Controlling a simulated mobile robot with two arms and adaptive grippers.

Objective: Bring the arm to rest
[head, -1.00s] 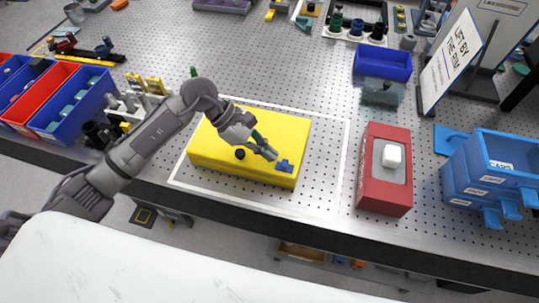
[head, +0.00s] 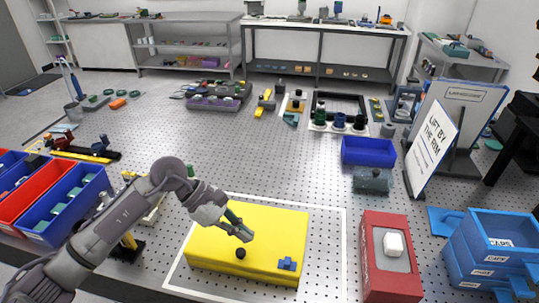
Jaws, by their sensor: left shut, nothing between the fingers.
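My left arm comes in from the left, and its gripper (head: 239,228) hangs over the yellow box (head: 275,230). The fingers are shut with nothing between them. The fingertips appear just above the box's top, near a black knob (head: 241,254); I cannot tell whether they touch it. A small blue piece (head: 287,264) sits on the box's front right corner. My right gripper is not in view.
A red box with a white block (head: 393,245) stands to the right. Blue labelled drawers (head: 490,262) are at the far right, and blue and red bins (head: 40,202) at the left. A sign (head: 432,148) stands behind. The perforated table is clear in the middle.

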